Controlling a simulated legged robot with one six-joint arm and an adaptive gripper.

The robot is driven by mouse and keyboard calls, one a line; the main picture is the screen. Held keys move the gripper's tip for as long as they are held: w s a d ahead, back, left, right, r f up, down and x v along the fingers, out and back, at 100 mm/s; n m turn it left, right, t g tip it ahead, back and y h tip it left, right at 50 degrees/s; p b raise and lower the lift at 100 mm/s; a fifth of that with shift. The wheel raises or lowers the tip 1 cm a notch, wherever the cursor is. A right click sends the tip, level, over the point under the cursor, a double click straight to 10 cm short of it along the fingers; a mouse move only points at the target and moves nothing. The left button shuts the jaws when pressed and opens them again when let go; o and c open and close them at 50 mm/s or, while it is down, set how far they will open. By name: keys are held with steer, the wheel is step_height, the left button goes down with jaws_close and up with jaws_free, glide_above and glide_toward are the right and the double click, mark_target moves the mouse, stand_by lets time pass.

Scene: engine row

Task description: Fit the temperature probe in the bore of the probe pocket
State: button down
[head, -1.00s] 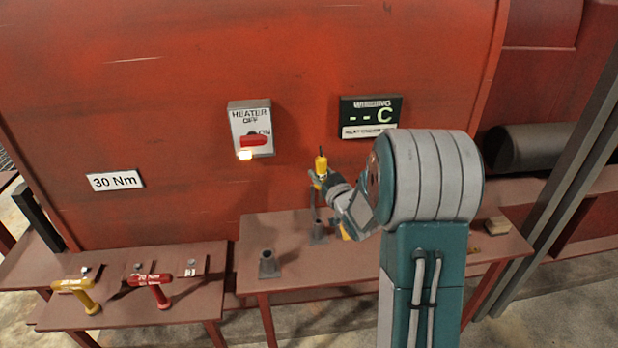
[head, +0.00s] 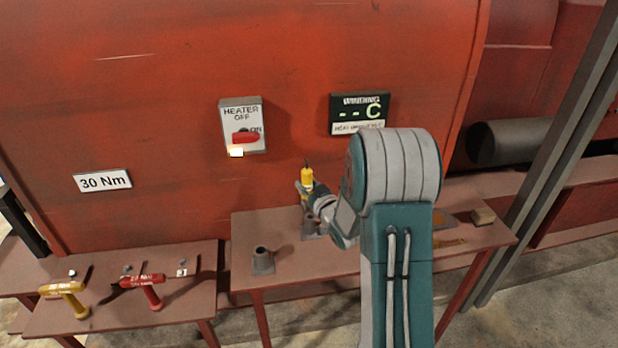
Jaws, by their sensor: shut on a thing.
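The temperature probe appears as a yellow handle with a dark thin top (head: 307,176), upright above the right-hand table. My gripper (head: 304,190) is shut on it, at the far end of my arm. A grey pocket with a flared base (head: 310,228) stands directly below my gripper, partly covered by it. The probe's lower end is hidden, so I cannot tell whether it is in the bore. A second grey pocket (head: 262,261) stands free to the left, its round top open. I cannot tell which is the named probe pocket.
A heater switch box (head: 241,125) and a winding display reading "-- C" (head: 359,113) are on the red wall. Yellow (head: 66,296) and red (head: 143,287) tools lie on the left table. A small block (head: 482,215) is at the right. My arm covers part of the right table.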

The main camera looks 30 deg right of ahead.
steer(key=shift+f, duration=0.25)
steer(key=shift+d+f, duration=0.2)
steer(key=shift+d, duration=0.05)
steer(key=shift+d+f, duration=0.1)
steer(key=shift+d, duration=0.4)
steer(key=shift+a, duration=0.5)
steer(key=shift+s+d, duration=0.1)
steer(key=shift+d, duration=0.4)
steer(key=shift+a, duration=0.4)
step_height(320, 180, down, 7)
stand_by(2.9)
steer(key=shift+c, duration=1.3)
jaws_free()
steer(key=shift+d, duration=0.1)
